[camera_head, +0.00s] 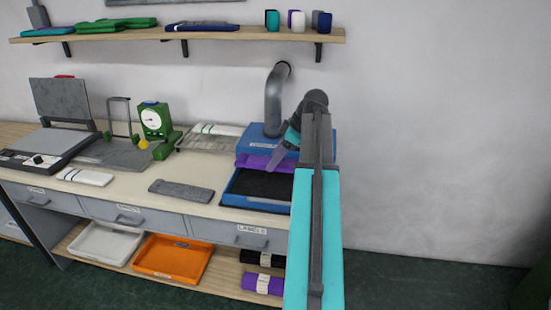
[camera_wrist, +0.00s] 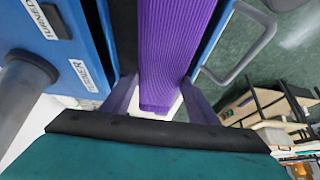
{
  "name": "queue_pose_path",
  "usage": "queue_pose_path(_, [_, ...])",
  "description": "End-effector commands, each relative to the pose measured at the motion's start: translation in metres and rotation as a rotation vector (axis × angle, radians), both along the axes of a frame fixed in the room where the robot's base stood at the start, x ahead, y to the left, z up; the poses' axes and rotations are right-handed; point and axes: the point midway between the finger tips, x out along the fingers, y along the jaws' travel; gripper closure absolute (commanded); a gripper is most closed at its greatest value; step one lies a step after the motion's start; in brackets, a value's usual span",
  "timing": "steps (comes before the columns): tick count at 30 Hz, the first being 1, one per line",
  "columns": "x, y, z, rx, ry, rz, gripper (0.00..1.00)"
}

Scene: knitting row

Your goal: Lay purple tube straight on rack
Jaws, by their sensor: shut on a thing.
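The purple ribbed tube (camera_wrist: 176,45) runs between my gripper's two purple fingers in the wrist view, and its near end hangs past them. My gripper (camera_head: 275,162) is shut on it. In the head view the purple tube (camera_head: 252,161) shows at the front of the blue box unit, above a black-bedded blue tray. A wire rack (camera_head: 186,146) stands on the bench left of the unit. My arm hides part of the unit.
The blue unit (camera_head: 258,142) has a grey pipe (camera_head: 274,95) rising from it; the blue tray (camera_head: 232,188) is below. A grey folded piece (camera_head: 181,190), a white tube (camera_head: 87,176) and a green dial scale (camera_head: 155,120) are on the bench. A shelf (camera_head: 180,34) runs above.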

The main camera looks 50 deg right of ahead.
Motion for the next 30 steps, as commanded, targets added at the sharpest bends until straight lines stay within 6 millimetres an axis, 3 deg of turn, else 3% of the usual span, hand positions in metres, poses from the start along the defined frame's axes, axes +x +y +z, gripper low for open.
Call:
queue_pose_path(8, [0.002,0.003,0.000,-0.001,0.000,-0.003,0.71])
queue_pose_path(14, [0.017,0.023,-0.002,0.000,0.000,-0.029,0.71])
queue_pose_path(30, [0.093,0.146,-0.009,-0.001,-0.001,-0.219,0.71])
